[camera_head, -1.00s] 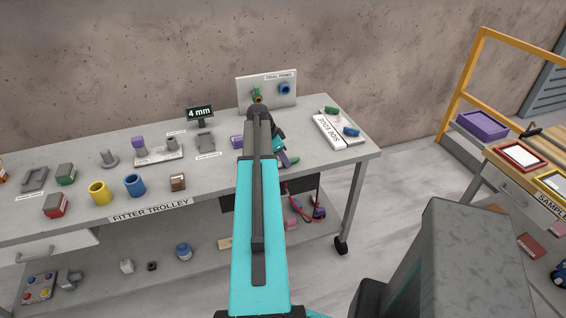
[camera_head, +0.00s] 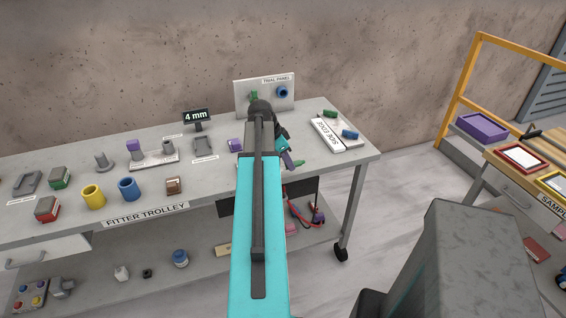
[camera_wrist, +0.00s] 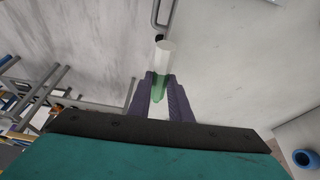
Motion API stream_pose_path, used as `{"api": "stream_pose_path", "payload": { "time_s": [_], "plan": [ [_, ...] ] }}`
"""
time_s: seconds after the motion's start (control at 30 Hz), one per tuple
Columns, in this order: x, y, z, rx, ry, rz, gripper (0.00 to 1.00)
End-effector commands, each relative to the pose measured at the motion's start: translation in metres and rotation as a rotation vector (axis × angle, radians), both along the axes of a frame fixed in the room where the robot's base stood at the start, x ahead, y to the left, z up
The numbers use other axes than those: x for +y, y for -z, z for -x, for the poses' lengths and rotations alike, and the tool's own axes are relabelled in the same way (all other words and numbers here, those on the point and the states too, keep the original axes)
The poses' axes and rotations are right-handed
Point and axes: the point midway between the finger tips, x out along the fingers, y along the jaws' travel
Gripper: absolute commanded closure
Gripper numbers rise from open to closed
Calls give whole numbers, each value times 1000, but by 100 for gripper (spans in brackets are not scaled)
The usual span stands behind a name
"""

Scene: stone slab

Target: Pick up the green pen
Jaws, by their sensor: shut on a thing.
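My gripper (camera_wrist: 160,88) is shut on the green pen in the wrist view. The pen's green part (camera_wrist: 159,90) lies between the two dark purple fingers, and its pale, whitish end (camera_wrist: 164,50) sticks out beyond them. In the head view my gripper (camera_head: 289,160) is over the right part of the trolley top, near its front edge, partly hidden by my arm. I cannot tell how far the pen is above the surface.
The trolley top (camera_head: 225,185) has a side-edge board (camera_head: 326,135) with green and blue pieces at right. A trial panel (camera_head: 266,83) stands behind my arm. Yellow (camera_head: 93,198) and blue (camera_head: 128,190) cups stand at left. A sample table (camera_head: 515,178) is at far right.

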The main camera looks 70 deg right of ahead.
Motion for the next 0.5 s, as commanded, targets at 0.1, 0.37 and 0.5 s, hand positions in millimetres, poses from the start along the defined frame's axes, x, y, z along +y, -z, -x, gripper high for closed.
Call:
{"api": "stream_pose_path", "payload": {
  "time_s": [0.1,0.37,0.5],
  "plan": [
    [15,1,13,-1,2,1,100],
    [42,-3,38,-1,1,1,100],
    [55,-5,50,-1,1,1,100]
  ]
}}
